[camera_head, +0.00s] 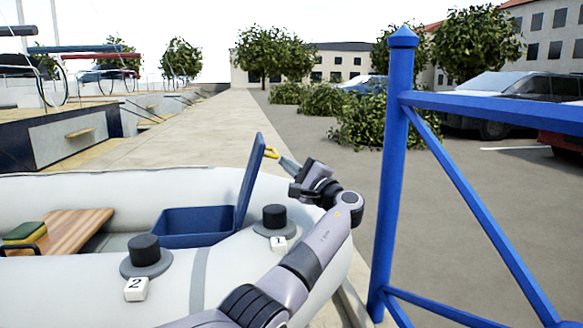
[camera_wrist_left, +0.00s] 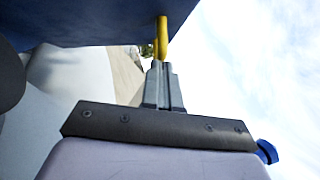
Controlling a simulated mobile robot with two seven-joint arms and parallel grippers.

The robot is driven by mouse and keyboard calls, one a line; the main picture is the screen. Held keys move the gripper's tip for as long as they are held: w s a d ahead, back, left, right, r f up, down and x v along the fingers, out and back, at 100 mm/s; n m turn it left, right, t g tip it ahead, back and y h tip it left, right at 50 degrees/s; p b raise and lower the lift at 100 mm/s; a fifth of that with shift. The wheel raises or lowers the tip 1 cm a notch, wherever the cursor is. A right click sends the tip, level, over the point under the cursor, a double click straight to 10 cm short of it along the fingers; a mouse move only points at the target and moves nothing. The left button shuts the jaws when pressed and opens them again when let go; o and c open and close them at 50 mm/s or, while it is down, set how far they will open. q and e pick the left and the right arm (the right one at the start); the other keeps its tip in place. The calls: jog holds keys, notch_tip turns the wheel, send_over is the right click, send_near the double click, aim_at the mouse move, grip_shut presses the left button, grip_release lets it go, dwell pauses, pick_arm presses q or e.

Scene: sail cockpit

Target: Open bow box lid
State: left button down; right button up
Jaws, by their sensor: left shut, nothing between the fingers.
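The blue bow box (camera_head: 190,224) sits in the front of the grey inflatable boat. Its lid (camera_head: 250,180) stands up, steeply tilted, on the box's right side. A yellow handle (camera_head: 271,153) sticks out from the lid's upper edge. My left gripper (camera_head: 287,162) is at this handle, on the lid's right side. In the left wrist view its fingers (camera_wrist_left: 163,82) are shut together with the yellow handle (camera_wrist_left: 161,38) just beyond their tips; whether they touch is unclear. The blue lid (camera_wrist_left: 85,22) fills the upper left there. My right gripper is not in view.
Black knobs numbered 1 (camera_head: 274,216) and 2 (camera_head: 144,248) stand on the boat's tube. A wooden seat (camera_head: 75,229) with a green and yellow sponge (camera_head: 25,232) is at left. A blue post and railing (camera_head: 397,170) stand at right, close to my left arm.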

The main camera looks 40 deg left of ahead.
aim_at(276, 156)
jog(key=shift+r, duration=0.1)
pick_arm(q)
jog(key=s+a+r+n+p, duration=0.1)
jog(key=s+r+n+p, duration=0.1)
jog(key=p, duration=0.1)
jog(key=shift+a+r+g+h, duration=0.2)
jog(key=shift+a+g+h, duration=0.15)
jog(key=shift+g+h, duration=0.05)
jog(key=shift+s+a+n+p, duration=0.2)
jog(key=shift+s+n+p, duration=0.1)
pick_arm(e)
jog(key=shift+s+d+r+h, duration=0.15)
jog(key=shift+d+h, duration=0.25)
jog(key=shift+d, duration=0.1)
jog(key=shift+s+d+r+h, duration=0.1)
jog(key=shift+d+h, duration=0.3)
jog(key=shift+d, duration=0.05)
